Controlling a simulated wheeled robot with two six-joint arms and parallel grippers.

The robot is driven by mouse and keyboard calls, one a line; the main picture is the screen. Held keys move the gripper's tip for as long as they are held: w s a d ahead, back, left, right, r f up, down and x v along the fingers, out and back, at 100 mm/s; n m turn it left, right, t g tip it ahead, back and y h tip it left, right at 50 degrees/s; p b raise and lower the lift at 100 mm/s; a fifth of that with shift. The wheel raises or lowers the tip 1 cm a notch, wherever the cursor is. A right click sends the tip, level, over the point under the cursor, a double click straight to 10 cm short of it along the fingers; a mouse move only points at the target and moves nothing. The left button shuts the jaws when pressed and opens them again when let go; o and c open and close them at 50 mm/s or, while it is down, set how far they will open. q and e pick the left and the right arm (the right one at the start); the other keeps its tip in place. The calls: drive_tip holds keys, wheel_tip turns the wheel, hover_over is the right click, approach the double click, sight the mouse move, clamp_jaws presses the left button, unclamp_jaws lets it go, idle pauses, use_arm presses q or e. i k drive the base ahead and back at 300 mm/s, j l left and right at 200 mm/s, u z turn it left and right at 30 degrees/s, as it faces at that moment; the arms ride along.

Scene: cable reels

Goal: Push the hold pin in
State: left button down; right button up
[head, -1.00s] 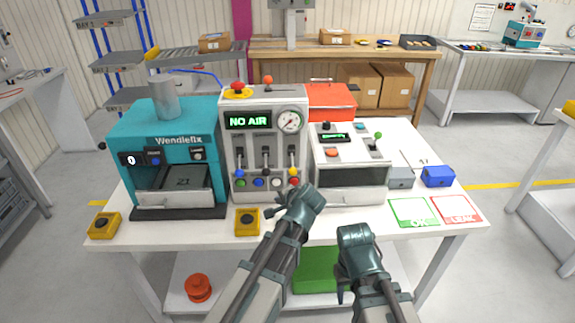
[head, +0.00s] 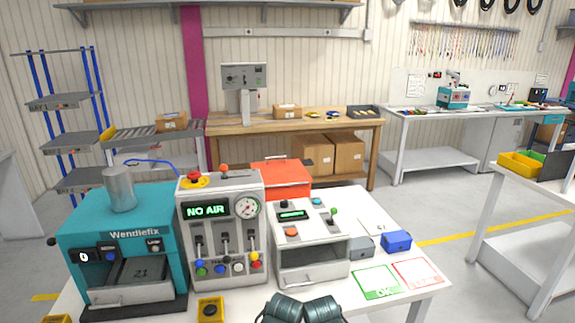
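A teal Wendlefix machine (head: 130,240) stands at the left of the white table, with a drawer marked 21 and a small 0 display. A grey panel (head: 222,232) beside it reads NO AIR and has a gauge, levers and several coloured knobs. A white box-shaped tester (head: 312,245) with a small green display stands to its right. I cannot tell which part is the hold pin. My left gripper (head: 283,309) and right gripper (head: 324,309) are side by side at the bottom edge, in front of the tester. Their fingers are cut off or hidden.
A grey block (head: 361,247) and a blue block (head: 397,240) lie right of the tester. Green OK (head: 375,282) and red LEAK (head: 417,270) mats lie at the table's right front.

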sight(52, 242)
drive_tip(key=k+j, duration=0.1)
drive_tip(key=j, duration=1.75)
drive_tip(key=k+j, duration=0.1)
drive_tip(key=j, duration=1.75)
